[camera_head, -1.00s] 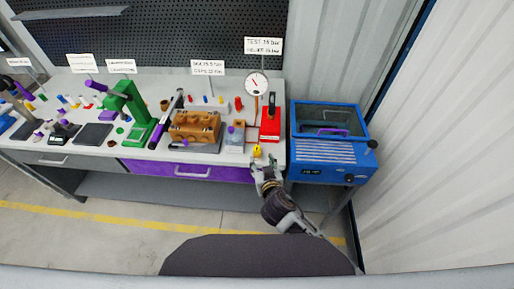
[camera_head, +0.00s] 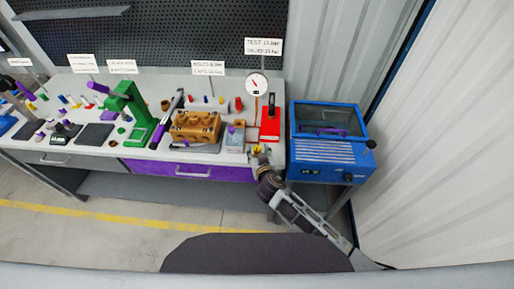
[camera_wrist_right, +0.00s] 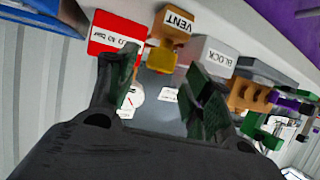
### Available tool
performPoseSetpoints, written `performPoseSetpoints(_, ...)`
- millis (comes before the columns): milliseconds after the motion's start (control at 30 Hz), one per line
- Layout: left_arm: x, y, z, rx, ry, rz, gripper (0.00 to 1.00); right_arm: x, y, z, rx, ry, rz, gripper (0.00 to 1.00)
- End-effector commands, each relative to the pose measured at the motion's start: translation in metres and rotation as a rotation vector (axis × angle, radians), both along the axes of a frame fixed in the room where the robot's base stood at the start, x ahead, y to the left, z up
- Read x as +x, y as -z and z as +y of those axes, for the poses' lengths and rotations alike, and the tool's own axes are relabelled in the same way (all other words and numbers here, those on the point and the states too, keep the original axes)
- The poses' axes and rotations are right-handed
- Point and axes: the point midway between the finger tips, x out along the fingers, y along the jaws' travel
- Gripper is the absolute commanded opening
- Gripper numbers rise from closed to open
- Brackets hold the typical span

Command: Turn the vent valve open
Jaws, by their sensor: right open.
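The vent valve shows in the right wrist view as a tan block labelled VENT (camera_wrist_right: 174,24) with a yellow knob (camera_wrist_right: 160,60). In the head view the yellow knob (camera_head: 257,149) sits at the front right edge of the bench, partly hidden by my gripper. My right gripper (camera_head: 260,158) is open at the bench edge. In the right wrist view its two dark green fingers (camera_wrist_right: 162,82) stand apart, with the knob ahead between them. I cannot tell whether a finger touches it. My left gripper is not in view.
A red pump unit (camera_head: 270,124) stands behind the valve, with a round gauge (camera_head: 257,84) above. A grey BLOCK-labelled piece (camera_wrist_right: 214,55) sits beside the valve. A brown pump block (camera_head: 195,127) is further left. A blue washer-like machine (camera_head: 328,143) stands right of the bench.

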Motion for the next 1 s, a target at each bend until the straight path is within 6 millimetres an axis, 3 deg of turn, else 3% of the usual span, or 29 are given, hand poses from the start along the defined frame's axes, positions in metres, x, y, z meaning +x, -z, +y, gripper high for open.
performPoseSetpoints(433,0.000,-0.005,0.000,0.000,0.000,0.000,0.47,0.029,0.011,0.005,-0.001,0.000,-0.001,0.51)
performPoseSetpoints(933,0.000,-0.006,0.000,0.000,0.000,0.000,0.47,0.034,0.014,0.006,0.000,0.000,0.000,0.51)
performPoseSetpoints(1000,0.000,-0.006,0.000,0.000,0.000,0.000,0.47,0.034,0.014,0.006,0.000,0.000,0.000,0.44)
